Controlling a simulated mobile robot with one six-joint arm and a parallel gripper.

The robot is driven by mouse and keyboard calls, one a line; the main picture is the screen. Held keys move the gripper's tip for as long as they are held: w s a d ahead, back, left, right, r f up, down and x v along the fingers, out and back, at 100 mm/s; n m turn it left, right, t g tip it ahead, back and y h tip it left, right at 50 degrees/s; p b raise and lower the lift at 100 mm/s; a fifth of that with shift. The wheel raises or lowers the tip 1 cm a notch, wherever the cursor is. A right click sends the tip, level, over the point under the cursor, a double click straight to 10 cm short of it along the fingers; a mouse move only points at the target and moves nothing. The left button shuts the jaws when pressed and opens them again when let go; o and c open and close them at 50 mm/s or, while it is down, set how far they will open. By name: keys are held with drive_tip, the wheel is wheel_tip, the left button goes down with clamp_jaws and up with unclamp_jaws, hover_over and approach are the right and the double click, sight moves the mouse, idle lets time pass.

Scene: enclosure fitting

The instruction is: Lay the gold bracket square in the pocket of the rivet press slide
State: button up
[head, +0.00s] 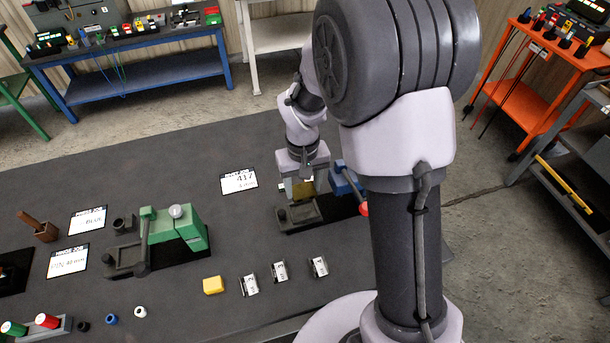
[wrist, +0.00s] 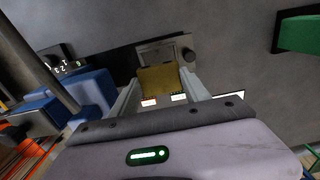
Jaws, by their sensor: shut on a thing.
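My gripper (head: 302,196) is shut on the gold bracket (head: 301,188), above the near part of the rivet press slide (head: 299,214). In the wrist view the gold bracket (wrist: 158,79) sits between the two fingers, with the slide's pocket (wrist: 158,52) just beyond its far edge. The bracket looks roughly in line with the pocket there. I cannot tell whether it touches the slide. A round dark knob (wrist: 188,57) stands beside the pocket. The blue rivet press body (head: 341,180), with a red-ended lever (head: 364,209), is partly hidden by my arm.
A green press (head: 192,229) stands to the left on the dark bench. A white card reading 417 (head: 239,182) lies left of the slide. A yellow block (head: 213,285) and several small labelled parts (head: 280,271) lie in front. The bench between the presses is mostly clear.

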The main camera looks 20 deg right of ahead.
drive_tip(key=shift+s+a, duration=0.2)
drive_tip(key=shift+s, duration=0.15)
drive_tip(key=b, duration=0.5)
hover_over(303, 211)
wheel_tip(303, 211, down, 6)
drive_tip(key=shift+s+r, duration=0.1)
drive_tip(key=shift+f+b, duration=0.3)
drive_tip(key=shift+f, duration=0.35)
idle(1.0)
drive_tip(key=shift+r, duration=0.35)
drive_tip(key=shift+f, duration=0.5)
idle(1.0)
drive_tip(key=shift+r+p, duration=0.3)
drive_tip(key=shift+r, duration=0.2)
drive_tip(key=shift+s+f+b, duration=0.1)
drive_tip(key=shift+f+b, duration=0.2)
drive_tip(key=shift+f, duration=0.05)
idle(1.4)
